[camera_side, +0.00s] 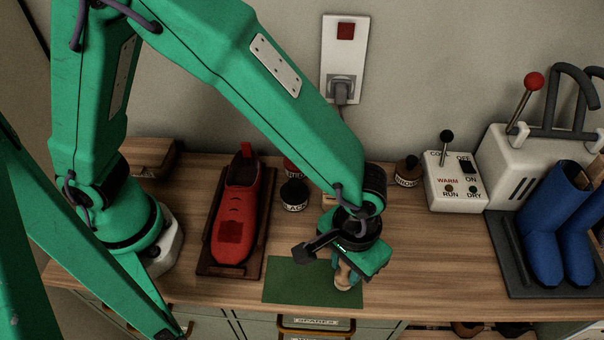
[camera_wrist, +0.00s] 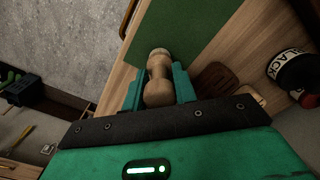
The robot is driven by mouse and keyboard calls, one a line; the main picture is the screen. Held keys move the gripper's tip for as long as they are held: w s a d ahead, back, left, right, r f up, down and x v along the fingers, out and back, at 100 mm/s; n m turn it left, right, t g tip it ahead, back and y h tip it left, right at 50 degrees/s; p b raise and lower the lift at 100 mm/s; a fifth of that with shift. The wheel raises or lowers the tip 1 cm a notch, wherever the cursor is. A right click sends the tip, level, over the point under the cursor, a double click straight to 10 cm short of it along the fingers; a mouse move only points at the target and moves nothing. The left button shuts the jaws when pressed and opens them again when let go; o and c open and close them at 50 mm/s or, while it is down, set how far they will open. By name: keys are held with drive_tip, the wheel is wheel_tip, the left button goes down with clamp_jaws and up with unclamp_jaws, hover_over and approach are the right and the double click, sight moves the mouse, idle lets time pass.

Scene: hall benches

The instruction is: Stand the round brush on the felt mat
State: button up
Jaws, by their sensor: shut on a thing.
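The round brush (camera_side: 344,277) shows as a pale turned wooden piece under my gripper (camera_side: 349,272) in the side view. In the wrist view, my gripper (camera_wrist: 157,88) is shut on the brush (camera_wrist: 158,75), with a green finger on each side of its wood. The bristles cannot be made out. The green felt mat (camera_side: 300,283) lies flat at the bench's front edge. In the side view the brush overlaps the mat's right part; whether it touches the mat cannot be told. The mat also shows beyond the brush in the wrist view (camera_wrist: 190,25).
A red shoe (camera_side: 238,215) on a dark board stands left of the mat. Behind are a BLACK jar (camera_side: 293,196) and a BROWN jar (camera_side: 407,172). A switch box (camera_side: 455,184) and blue boots (camera_side: 555,230) stand right. The bench right of my gripper is clear.

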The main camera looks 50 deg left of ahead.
drive_tip(key=shift+f, duration=0.1)
drive_tip(key=o, duration=1)
drive_tip(key=shift+c, duration=0.2)
wheel_tip(320, 180, up, 12)
drive_tip(key=shift+r, duration=0.1)
idle(0.5)
